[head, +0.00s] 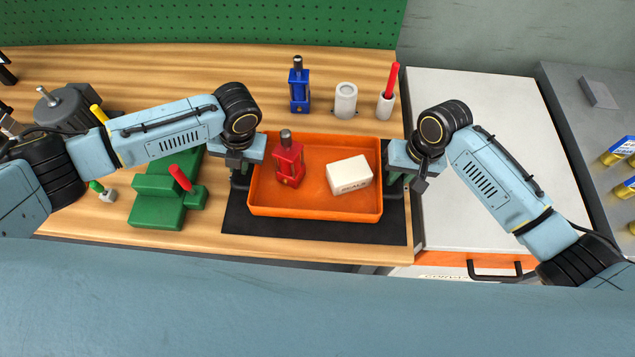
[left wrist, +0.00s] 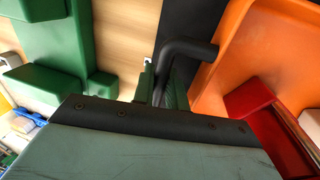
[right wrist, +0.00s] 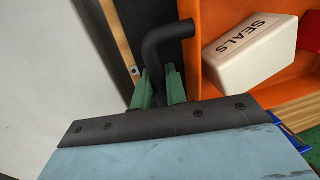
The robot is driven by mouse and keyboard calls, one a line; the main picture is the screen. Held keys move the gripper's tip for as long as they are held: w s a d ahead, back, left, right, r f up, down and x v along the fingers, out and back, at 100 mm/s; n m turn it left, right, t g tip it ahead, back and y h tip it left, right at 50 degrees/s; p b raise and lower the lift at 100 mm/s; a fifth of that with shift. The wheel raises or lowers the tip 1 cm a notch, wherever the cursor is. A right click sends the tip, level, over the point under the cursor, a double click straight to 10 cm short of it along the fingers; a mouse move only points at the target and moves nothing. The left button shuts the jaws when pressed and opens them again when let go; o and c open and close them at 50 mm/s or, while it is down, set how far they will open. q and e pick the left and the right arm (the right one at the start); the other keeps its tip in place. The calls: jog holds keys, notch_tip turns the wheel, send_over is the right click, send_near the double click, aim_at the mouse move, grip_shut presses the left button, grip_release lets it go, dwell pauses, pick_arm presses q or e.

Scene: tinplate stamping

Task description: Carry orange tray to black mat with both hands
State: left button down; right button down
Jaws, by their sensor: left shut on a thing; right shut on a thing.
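The orange tray (head: 315,211) is over the black mat (head: 300,230) at the right end of the wooden bench in the head view; whether it touches the mat I cannot tell. It holds a red bottle-like part (head: 288,165) and a white box marked SEALS (head: 349,175). My left gripper (head: 240,178) is shut on the tray's left black handle (left wrist: 185,50). My right gripper (head: 395,182) is shut on the tray's right black handle (right wrist: 165,40). The tray looks level. The mat shows along the tray's front and at both sides.
A green stepped block (head: 157,213) with a red-handled tool stands left of the mat. Behind the tray stand a blue bottle-like part (head: 299,88), a white cylinder (head: 345,100) and a white cup with a red stick (head: 386,104). A white-topped cabinet (head: 470,90) adjoins the bench at right.

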pick_arm(q)
jog(key=shift+f+b, duration=0.35)
jog(key=shift+f, duration=0.1)
pick_arm(e)
jog(key=shift+f, duration=0.4)
pick_arm(q)
jog(key=c, duration=1.4)
grip_release()
pick_arm(e)
jog(key=c, duration=1.4)
grip_release()
jog(key=shift+r, duration=0.1)
pick_arm(q)
jog(key=v, duration=1.2)
pick_arm(e)
notch_tip(320, 180, up, 12)
jog(key=d, duration=0.2)
jog(key=shift+f, duration=0.2)
jog(key=shift+d, duration=0.1)
